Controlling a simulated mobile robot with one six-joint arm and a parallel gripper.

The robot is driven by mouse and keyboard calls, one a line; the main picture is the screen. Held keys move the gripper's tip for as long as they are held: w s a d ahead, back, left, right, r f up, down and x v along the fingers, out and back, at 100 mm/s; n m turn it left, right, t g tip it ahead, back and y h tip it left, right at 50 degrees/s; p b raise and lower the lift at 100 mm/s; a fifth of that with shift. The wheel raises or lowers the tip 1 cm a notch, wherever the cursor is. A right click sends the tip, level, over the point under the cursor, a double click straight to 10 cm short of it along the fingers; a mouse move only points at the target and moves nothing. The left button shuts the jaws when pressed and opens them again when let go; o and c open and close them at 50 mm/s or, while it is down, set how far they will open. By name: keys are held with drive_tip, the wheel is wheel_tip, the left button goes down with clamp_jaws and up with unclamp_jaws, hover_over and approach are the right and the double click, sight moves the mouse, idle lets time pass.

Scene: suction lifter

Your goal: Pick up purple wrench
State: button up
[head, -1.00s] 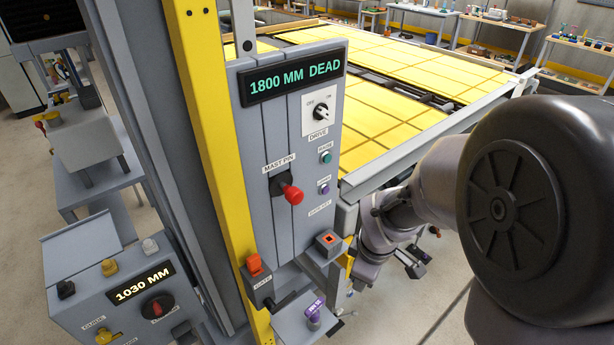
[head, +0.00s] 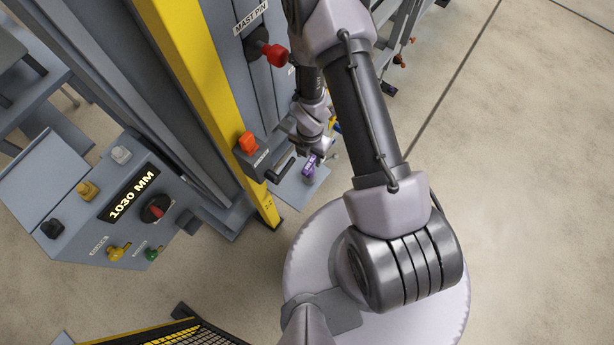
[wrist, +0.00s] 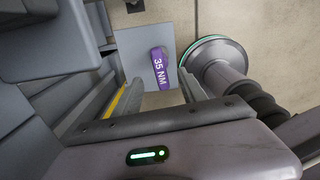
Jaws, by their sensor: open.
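The purple wrench (head: 310,166) lies on a small grey shelf (head: 291,188) low beside the yellow mast post. In the wrist view the wrench (wrist: 160,70), marked 35 NM, stands out on the pale shelf (wrist: 133,48), beyond my fingers and roughly in line with the gap between them. My gripper (wrist: 155,97) is open and empty. In the head view my gripper (head: 314,150) points down close to the wrench and partly overlaps it in the picture, so the exact distance cannot be told.
The red mast pin knob (head: 275,54) and an orange switch (head: 249,143) on a grey box stand left of my arm. A yellow post (head: 200,90) rises close by. A grey control box (head: 100,200) reads 1030 MM. Open floor lies at right.

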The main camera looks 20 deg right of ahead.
sight(310, 163)
wheel_tip(310, 163, down, 4)
drive_tip(key=shift+d+r+b, duration=0.1)
drive_tip(key=shift+r+b, duration=0.05)
drive_tip(key=shift+b, duration=0.9)
wheel_tip(310, 163, down, 6)
drive_tip(key=b, duration=0.6)
drive_tip(key=shift+r, duration=0.2)
drive_tip(key=shift+c, duration=0.4)
clamp_jaws()
